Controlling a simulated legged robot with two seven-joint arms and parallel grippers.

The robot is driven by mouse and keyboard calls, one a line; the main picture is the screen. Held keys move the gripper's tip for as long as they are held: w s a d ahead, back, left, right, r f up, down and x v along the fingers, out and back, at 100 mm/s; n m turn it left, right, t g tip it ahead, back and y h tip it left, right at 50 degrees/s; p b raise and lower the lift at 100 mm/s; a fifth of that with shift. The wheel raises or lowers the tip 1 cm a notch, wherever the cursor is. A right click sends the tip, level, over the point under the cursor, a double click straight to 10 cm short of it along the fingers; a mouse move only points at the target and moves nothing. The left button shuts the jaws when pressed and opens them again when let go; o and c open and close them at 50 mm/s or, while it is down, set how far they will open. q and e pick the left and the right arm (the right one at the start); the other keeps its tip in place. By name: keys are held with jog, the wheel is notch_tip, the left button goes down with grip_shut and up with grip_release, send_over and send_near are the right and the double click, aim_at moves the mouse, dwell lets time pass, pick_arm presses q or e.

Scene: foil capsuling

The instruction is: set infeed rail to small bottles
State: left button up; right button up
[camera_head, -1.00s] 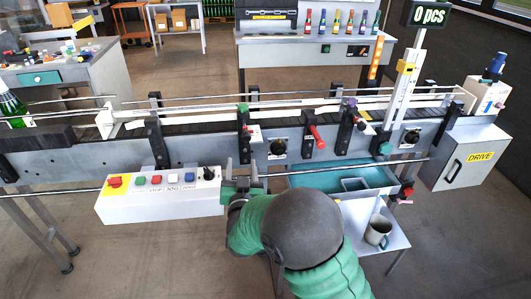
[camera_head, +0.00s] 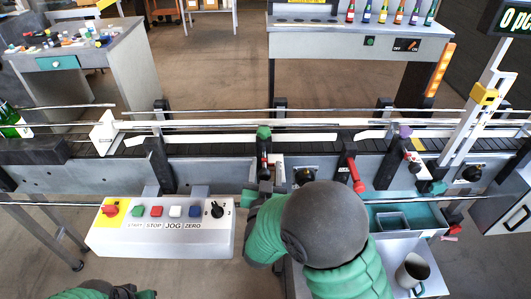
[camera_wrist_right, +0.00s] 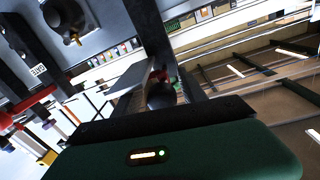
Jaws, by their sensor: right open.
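The infeed rail (camera_head: 215,141) is a pale strip running along the conveyor. A black bracket with a green knob (camera_head: 263,132) stands at the rail, with a small red-and-white part on its front. A similar bracket with a purple knob (camera_head: 404,131) stands farther right. My right gripper (camera_head: 265,173) is open just below and in front of the green-knob bracket; contact cannot be told. In the right wrist view its fingers (camera_wrist_right: 165,75) are apart, with a dark rounded part and some red seen between them. Only a green piece of my left arm shows at the bottom left.
The control box (camera_head: 160,238) with coloured buttons and a black selector is left of my right arm. A red-handled lever (camera_head: 355,175) is close on the right. A teal tray (camera_head: 425,220) and a mug (camera_head: 411,271) are lower right. A green bottle (camera_head: 10,125) stands at far left.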

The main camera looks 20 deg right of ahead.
jog(key=shift+d, duration=0.45)
jog(key=shift+s+a+r, duration=0.25)
jog(key=shift+a, duration=0.35)
jog(key=shift+c, duration=0.3)
jog(key=shift+a, duration=0.3)
jog(key=shift+c, duration=1.1)
jog(key=shift+a, duration=0.1)
jog(key=shift+c, duration=1.3)
jog(key=shift+w, duration=0.1)
jog(key=shift+c, duration=1.3)
jog(key=shift+d+f, duration=0.1)
jog(key=shift+d, duration=0.45)
grip_shut()
jog(key=shift+a, duration=0.25)
pick_arm(q)
jog(key=shift+r, duration=0.1)
